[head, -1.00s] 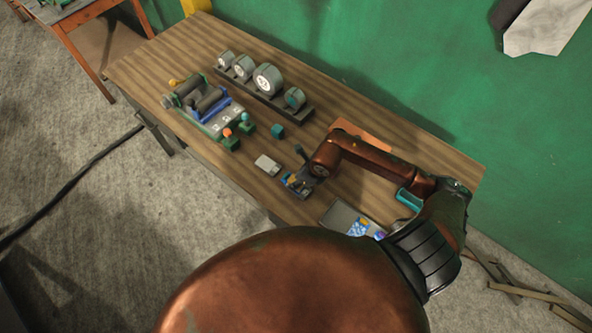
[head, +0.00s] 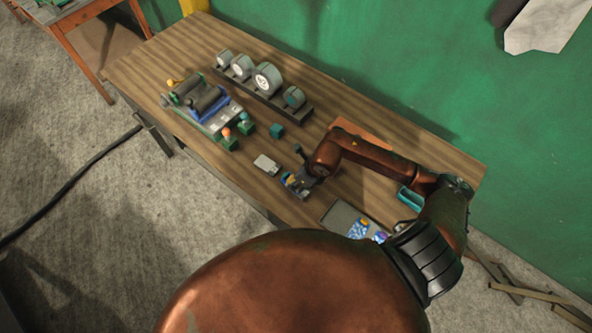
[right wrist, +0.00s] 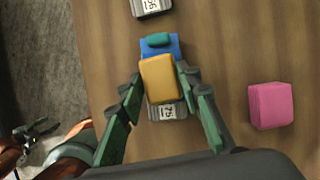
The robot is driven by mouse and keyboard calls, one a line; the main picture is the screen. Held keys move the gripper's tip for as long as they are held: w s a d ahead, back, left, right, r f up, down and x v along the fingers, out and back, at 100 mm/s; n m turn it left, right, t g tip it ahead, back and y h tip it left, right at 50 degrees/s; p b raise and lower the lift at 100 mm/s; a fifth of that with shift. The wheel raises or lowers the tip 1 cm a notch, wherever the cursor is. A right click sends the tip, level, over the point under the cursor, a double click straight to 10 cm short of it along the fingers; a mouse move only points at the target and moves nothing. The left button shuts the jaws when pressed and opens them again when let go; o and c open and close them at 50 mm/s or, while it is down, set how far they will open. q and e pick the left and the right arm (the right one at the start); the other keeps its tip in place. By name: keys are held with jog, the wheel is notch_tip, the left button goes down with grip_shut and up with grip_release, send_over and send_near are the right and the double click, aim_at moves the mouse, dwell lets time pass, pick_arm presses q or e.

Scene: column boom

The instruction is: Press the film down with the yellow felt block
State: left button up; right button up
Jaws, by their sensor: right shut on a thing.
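My right gripper (right wrist: 161,90) is shut on the yellow felt block (right wrist: 160,80), one green finger on each side. In the right wrist view the block covers part of a flat blue piece (right wrist: 147,52) and a grey labelled block (right wrist: 168,110). A small teal piece (right wrist: 158,40) lies at the blue piece's far end. The contact under the yellow block is hidden, and I cannot tell if the blue piece is the film. In the head view my right gripper (head: 298,180) is low at the table's front edge. A dark gripper, seemingly my left (right wrist: 38,134), shows small beside the table.
A pink block (right wrist: 269,105) lies right of the gripper. A grey labelled piece (right wrist: 151,7) lies beyond. On the wooden table (head: 190,55) are a roller device (head: 205,112), a rack of rolls (head: 262,98), a teal cube (head: 277,131) and a grey tray (head: 338,216) with blue pieces.

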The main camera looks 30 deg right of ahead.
jog(key=shift+s+a, duration=0.4)
jog(key=shift+a, duration=0.3)
jog(key=shift+a+r, duration=0.2)
notch_tip(320, 180, up, 5)
jog(key=p, duration=0.3)
jog(key=shift+r, duration=0.15)
jog(key=shift+r+p, duration=0.4)
jog(key=shift+r, duration=0.75)
pick_arm(q)
jog(key=r, duration=0.2)
jog(key=s+r, duration=0.1)
jog(key=r, duration=0.1)
jog(key=shift+w, duration=0.1)
